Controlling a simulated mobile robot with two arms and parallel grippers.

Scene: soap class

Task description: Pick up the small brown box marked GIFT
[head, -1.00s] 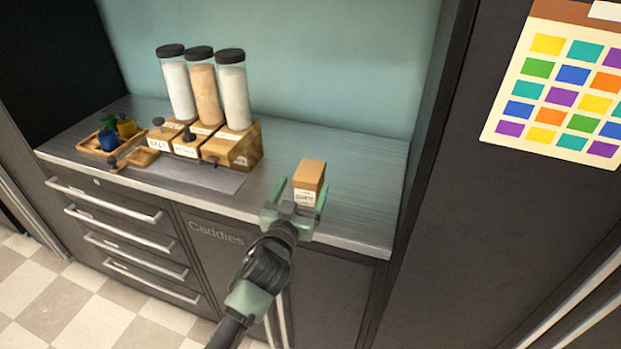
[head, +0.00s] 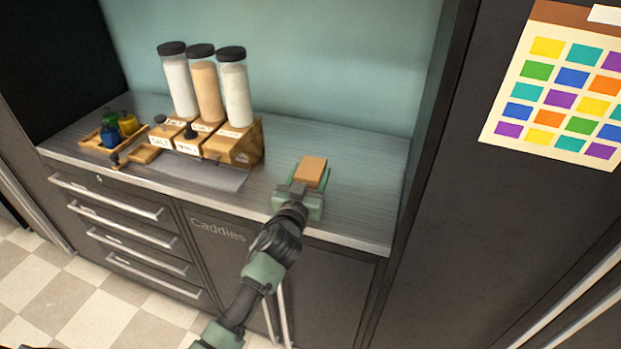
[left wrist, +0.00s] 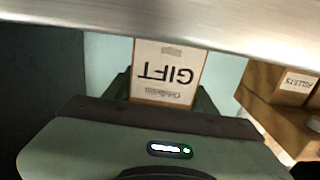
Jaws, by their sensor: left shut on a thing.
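The small brown box (head: 312,171) stands on the right part of the counter, near its front edge. In the left wrist view its pale label (left wrist: 168,73) reads GIFT, upside down in the picture. My left gripper (head: 304,188) reaches in from the front and is shut on the box, one finger on each side. The gripper hides the lower front of the box in the head view, so I cannot tell whether its base touches the counter. My right gripper is not in view.
Three tall jars (head: 206,85) with black lids stand in a wooden dispenser (head: 237,143) to the left. A small tray (head: 92,142) with coloured bottles sits at the far left. The counter (head: 365,170) is bare around the box; a dark cabinet side (head: 430,130) rises at the right.

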